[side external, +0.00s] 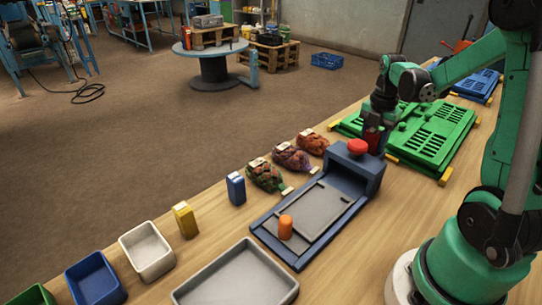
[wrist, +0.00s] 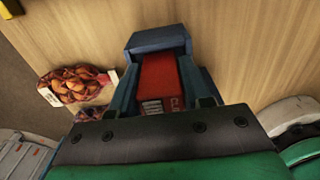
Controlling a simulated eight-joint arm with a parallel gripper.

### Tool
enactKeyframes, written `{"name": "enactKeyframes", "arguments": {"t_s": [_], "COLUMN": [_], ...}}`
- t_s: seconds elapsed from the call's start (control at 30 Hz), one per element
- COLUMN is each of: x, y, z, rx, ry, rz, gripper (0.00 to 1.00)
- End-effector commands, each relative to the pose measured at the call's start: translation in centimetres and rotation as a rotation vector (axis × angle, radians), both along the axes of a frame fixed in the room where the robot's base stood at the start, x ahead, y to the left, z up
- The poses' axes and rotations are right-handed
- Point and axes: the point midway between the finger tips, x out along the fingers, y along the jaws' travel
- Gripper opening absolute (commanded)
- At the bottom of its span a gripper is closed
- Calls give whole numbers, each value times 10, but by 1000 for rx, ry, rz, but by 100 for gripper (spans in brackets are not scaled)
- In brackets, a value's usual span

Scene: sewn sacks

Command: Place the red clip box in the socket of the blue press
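The red clip box (wrist: 161,82) lies between the fingers of my gripper (wrist: 160,92), which flank it closely in the wrist view. In the side view my gripper (side external: 374,124) points down, and the dark red box (side external: 372,139) shows beneath it, just behind the press's head. The blue press (side external: 356,168) has a red round button (side external: 357,146) on top of its head. Its long blue base holds a grey plate (side external: 318,209) and an orange cylinder (side external: 285,227). A blue block (wrist: 158,39), apparently part of the press, shows beyond the box. I cannot make out the socket.
Net sacks (side external: 291,158) lie left of the press; one (wrist: 75,85) shows in the wrist view. A blue box (side external: 236,188) and yellow box (side external: 186,219) stand nearby. A grey tray (side external: 238,280) and small bins (side external: 147,250) sit in front. A green crate lid (side external: 432,135) lies behind.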

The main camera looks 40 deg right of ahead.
Motion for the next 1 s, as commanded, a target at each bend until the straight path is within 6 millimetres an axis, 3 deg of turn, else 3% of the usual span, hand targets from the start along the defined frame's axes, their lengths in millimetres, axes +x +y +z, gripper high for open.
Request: {"name": "enactKeyframes", "arguments": {"t_s": [0.03, 0.1, 0.53, 1.0], "x": [0, 0, 0, 0], "y": [0, 0, 0, 0], "z": [0, 0, 9, 92], "rx": [0, 0, 0, 0], "ry": [0, 0, 0, 0], "rz": [0, 0, 0, 0], "gripper": [58, 73, 73, 73]}}
